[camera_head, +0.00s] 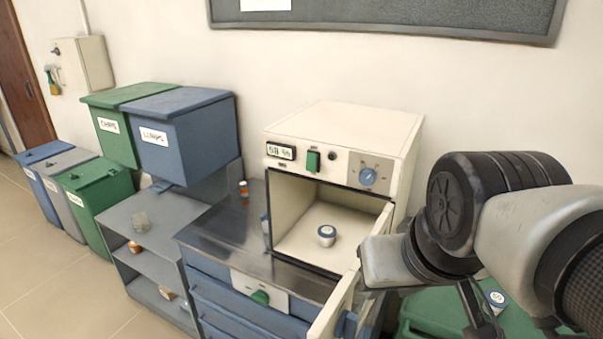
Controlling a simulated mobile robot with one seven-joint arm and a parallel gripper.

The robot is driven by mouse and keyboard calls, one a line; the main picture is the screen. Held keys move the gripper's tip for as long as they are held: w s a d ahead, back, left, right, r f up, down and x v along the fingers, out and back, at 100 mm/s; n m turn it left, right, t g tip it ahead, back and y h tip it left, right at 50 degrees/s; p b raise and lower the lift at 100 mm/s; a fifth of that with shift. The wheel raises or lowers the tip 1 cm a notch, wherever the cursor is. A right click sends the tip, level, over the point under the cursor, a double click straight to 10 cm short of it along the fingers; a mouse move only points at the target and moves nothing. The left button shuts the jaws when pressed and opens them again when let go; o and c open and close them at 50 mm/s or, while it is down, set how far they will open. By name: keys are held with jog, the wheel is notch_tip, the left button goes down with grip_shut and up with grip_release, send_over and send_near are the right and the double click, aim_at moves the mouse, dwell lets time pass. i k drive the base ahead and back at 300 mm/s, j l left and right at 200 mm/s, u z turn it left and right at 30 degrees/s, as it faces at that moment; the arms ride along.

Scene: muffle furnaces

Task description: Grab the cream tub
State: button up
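A small round white tub with a blue band (327,235) sits upright on the floor of the open furnace chamber. It may be the cream tub; its label is too small to read. Another small white and blue item (497,298) lies on a green surface at the lower right, partly hidden by my arm. My gripper (480,318) is at the bottom right, outside the furnace and apart from the tub in the chamber. Its fingers are partly hidden and cut off by the frame edge, so whether it is open does not show.
The furnace (345,125) has its door (342,303) swung open toward me. A metal counter (225,232) with an orange-brown jar (244,190) lies left. Grey shelves (165,218) and blue and green bins (185,130) stand farther left. Floor is clear at lower left.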

aim_at(327, 234)
jog(key=i+j+z, duration=0.1)
jog(key=j, duration=0.35)
jog(key=i+j+z, duration=0.1)
jog(key=j, duration=0.35)
jog(key=i+j, duration=0.2)
jog(key=j, duration=0.25)
jog(key=i+j+z, duration=0.15)
jog(key=j, duration=0.35)
jog(key=j+z, duration=0.15)
jog(key=j, duration=0.75)
jog(key=i+l, duration=0.1)
